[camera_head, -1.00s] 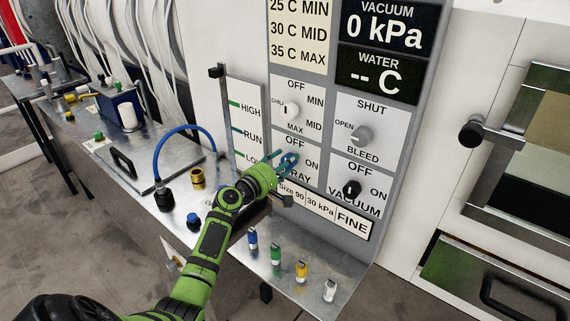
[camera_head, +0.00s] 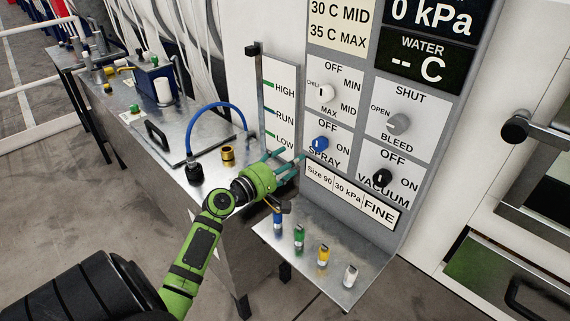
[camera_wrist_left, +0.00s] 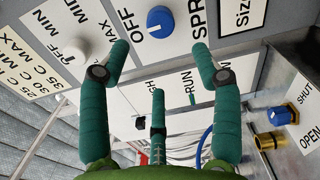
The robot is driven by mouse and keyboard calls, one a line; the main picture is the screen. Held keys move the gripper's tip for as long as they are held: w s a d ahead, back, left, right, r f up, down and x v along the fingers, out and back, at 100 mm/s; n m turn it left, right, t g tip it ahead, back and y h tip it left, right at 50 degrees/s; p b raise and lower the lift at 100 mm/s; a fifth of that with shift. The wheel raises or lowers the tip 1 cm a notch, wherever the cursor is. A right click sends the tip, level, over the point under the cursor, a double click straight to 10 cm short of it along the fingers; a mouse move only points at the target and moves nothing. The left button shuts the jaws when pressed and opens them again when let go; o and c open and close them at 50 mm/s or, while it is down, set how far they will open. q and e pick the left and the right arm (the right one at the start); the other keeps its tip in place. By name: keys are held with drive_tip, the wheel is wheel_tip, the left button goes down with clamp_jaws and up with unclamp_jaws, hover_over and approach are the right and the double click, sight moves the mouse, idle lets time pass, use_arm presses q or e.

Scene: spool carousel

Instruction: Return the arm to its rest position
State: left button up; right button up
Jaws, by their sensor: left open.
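My left arm, green and black, reaches in from the bottom left of the head view. Its gripper (camera_head: 287,164) has teal fingers spread open and empty, just left of and below the blue spray knob (camera_head: 319,144) on the grey control panel (camera_head: 349,188). In the left wrist view, the same gripper (camera_wrist_left: 159,62) shows three fingers apart, with nothing between them. The blue knob (camera_wrist_left: 160,21) shows beyond the fingertips, apart from them. My right gripper is not in view.
Below the panel, a metal shelf (camera_head: 318,276) holds blue, green, yellow and white small pieces. A blue hose (camera_head: 213,106) arcs over the metal bench left of the arm. A white level board (camera_head: 280,108) stands close behind the fingers. The floor at left is open.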

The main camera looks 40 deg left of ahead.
use_arm(q)
drive_tip(key=shift+s, duration=0.6)
